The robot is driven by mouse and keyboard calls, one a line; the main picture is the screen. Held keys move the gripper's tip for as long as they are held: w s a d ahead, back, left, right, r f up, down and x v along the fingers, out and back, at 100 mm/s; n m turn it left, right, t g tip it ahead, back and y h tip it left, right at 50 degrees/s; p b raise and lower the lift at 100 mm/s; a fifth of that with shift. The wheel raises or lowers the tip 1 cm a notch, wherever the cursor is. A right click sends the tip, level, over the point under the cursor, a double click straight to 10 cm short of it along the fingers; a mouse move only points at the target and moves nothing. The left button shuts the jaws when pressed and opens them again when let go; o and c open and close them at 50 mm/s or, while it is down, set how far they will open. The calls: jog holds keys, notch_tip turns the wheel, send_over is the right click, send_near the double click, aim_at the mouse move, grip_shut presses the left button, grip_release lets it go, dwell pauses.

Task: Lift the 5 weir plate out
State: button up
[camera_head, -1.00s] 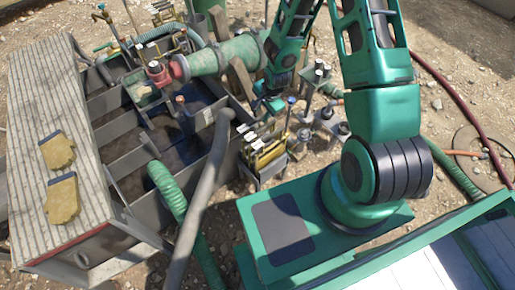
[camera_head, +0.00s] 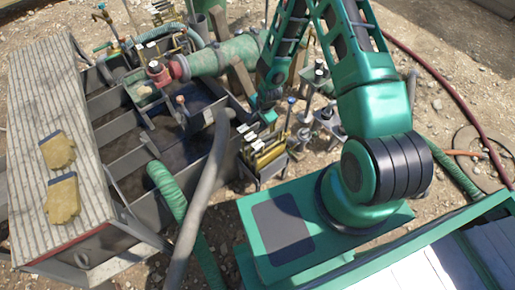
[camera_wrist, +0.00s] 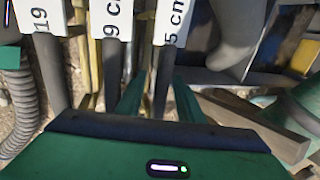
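The 5 weir plate shows in the wrist view as a white "5 cm" label (camera_wrist: 174,22) on a dark upright stem, right of the "9 cm" label (camera_wrist: 112,20) and the "19" label (camera_wrist: 40,16). My gripper (camera_wrist: 158,92) is open, with one green finger on each side of the 5 cm stem in the picture. I cannot tell whether the stem is fully between them in depth. In the head view my gripper (camera_head: 267,115) hangs just above the rack of yellow-edged plates (camera_head: 264,157) beside the tank. The lower part of the 5 plate is hidden.
The grey compartmented tank (camera_head: 130,140) lies left of the rack. A thick grey hose (camera_head: 207,185) crosses its near side. Two tan gloves (camera_head: 62,198) lie on its ribbed cover. Metal posts (camera_head: 327,118) stand right of the rack. A wooden beam (camera_wrist: 262,122) is close on the right.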

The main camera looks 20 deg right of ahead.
grip_shut()
dwell(1.4)
